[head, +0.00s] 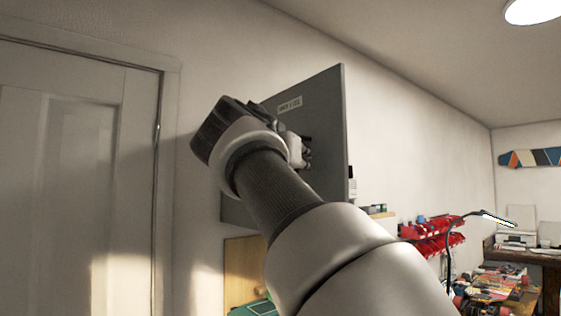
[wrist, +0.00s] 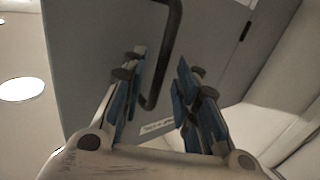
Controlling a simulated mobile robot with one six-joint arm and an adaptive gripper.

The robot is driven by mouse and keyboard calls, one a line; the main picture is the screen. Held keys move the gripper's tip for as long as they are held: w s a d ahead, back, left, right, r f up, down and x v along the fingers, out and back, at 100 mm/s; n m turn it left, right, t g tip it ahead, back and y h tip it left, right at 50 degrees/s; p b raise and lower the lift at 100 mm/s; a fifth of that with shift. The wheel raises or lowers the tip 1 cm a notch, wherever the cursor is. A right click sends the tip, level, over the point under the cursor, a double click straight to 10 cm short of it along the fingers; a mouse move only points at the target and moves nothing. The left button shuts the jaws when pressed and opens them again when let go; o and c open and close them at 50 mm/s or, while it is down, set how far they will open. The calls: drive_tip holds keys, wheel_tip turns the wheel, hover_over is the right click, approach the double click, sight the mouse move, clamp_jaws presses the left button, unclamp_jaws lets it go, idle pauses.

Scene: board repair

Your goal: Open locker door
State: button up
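The grey locker door (head: 325,110) is a flat panel on the wall, with a small white label (head: 289,105) near its top. In the wrist view the door (wrist: 85,50) fills the middle, with a dark bar handle (wrist: 168,65) on it. My gripper (wrist: 160,75) is open, its blue-padded fingers on either side of the handle's end, with gaps visible between the pads and the bar. In the head view my gripper (head: 304,152) is at the door's face, and my arm hides the handle and the lower part of the door. I cannot tell whether the door is ajar.
A white room door (head: 75,190) is at the left. A wooden board (head: 243,270) and a green item (head: 254,308) are below the locker. Red bins (head: 435,235), a desk lamp (head: 480,214) and a workbench (head: 530,257) stand at the right.

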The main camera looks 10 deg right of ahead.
drive_tip(key=v, duration=1)
drive_tip(key=shift+s, duration=0.35)
drive_tip(key=s+d+f+n+g+y, duration=0.2)
drive_tip(key=f, duration=0.7)
drive_tip(key=s+d+f+n+g+y, duration=0.1)
drive_tip(key=s+d+f+g, duration=0.15)
drive_tip(key=f, duration=0.55)
drive_tip(key=s+d+f+n+g+y, duration=0.1)
drive_tip(key=s+d+f+n+y, duration=0.15)
drive_tip(key=f, duration=0.65)
drive_tip(key=s+a+f+g+y, duration=0.2)
drive_tip(key=s+f, duration=0.7)
drive_tip(key=f, duration=0.4)
drive_tip(key=s+a+f+g+y, duration=0.2)
drive_tip(key=s+f+g, duration=0.1)
drive_tip(key=s+f, duration=0.6)
wheel_tip(320, 180, down, 5)
drive_tip(key=shift+r+n, duration=0.15)
drive_tip(key=shift+n, duration=0.3)
drive_tip(key=shift+s, duration=0.1)
